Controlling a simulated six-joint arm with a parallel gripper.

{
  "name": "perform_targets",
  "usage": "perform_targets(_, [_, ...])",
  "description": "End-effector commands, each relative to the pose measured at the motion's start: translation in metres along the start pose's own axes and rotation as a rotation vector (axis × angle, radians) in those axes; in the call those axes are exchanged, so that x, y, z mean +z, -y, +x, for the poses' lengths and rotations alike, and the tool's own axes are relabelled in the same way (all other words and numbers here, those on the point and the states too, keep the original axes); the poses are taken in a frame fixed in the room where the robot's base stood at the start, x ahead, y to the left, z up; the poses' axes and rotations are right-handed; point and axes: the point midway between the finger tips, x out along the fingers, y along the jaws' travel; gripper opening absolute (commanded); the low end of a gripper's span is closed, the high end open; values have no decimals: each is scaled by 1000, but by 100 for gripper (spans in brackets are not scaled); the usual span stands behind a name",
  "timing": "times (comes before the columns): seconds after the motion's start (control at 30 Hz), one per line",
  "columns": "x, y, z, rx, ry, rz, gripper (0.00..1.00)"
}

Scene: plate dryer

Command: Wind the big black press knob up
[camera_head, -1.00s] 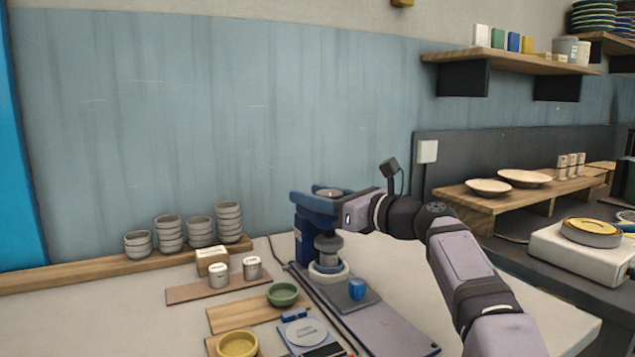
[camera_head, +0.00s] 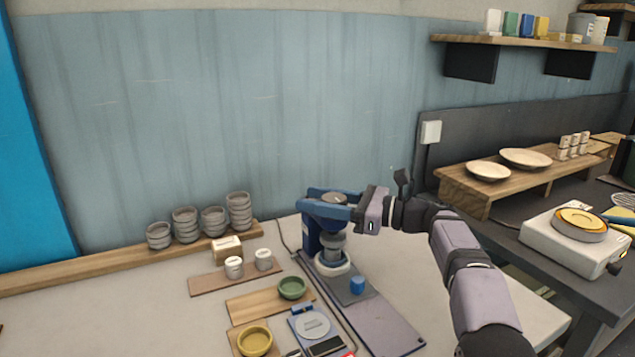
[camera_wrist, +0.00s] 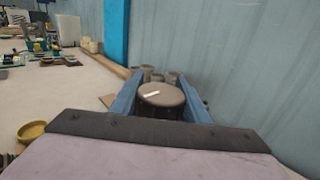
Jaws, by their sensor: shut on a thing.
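The big black press knob (camera_wrist: 162,95) shows in the wrist view as a dark round disc with a pale mark on its top. It sits on top of the blue press (camera_head: 313,238) in the head view, where my gripper partly covers it. My gripper (camera_wrist: 160,100) has its two blue fingers on either side of the knob, shut on it. In the head view my gripper (camera_head: 332,199) reaches in from the right at the top of the press. A grey cylinder (camera_head: 333,246) stands below, over a white ring on the press base.
A green bowl (camera_head: 292,288), a yellow bowl (camera_head: 254,341) and a scale (camera_head: 313,325) lie to the left front. Stacked grey bowls (camera_head: 213,220) stand along the wall.

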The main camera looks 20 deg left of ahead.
Motion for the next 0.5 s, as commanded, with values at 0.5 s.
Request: perform_targets(0.5, [-2,-2,0,33,2,1,19])
